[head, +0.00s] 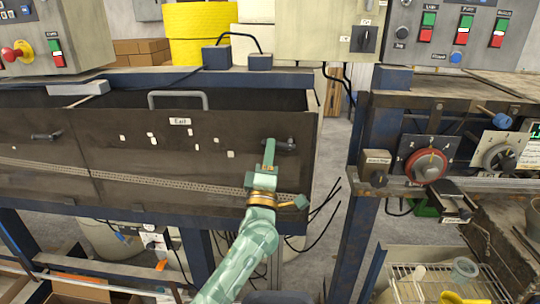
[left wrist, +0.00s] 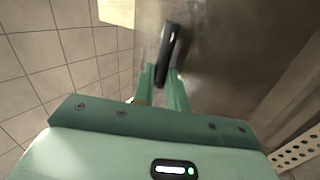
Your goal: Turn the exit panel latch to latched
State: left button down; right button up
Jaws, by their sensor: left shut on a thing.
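The exit panel (head: 120,150) is a dark brown metal board with an "Exit" label and a grey handle on its top edge. A black latch (head: 285,146) sits near its right end and appears roughly horizontal. My left gripper (head: 269,147) is at this latch, shut on its handle and hiding part of it. In the left wrist view the black latch handle (left wrist: 170,45) stands out between the two green fingers of my left gripper (left wrist: 164,82). My right gripper is in neither view.
A second dark latch (head: 45,136) is near the panel's left end. To the right, past a gap with loose black cables, stands a bench with a red dial (head: 426,165). Control boxes with buttons (head: 445,35) are above. A wire basket (head: 410,285) is at lower right.

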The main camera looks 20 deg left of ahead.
pick_arm(q)
jog(key=shift+f+n+y, duration=0.3)
jog(key=shift+n+y, duration=0.5)
jog(key=shift+n, duration=0.2)
jog(key=shift+n+b, duration=0.3)
jog(key=c, duration=1.4)
grip_release()
jog(key=b+v, duration=0.3)
jog(key=v, duration=1.3)
jog(key=shift+s+d, duration=0.25)
jog(key=shift+r, duration=0.1)
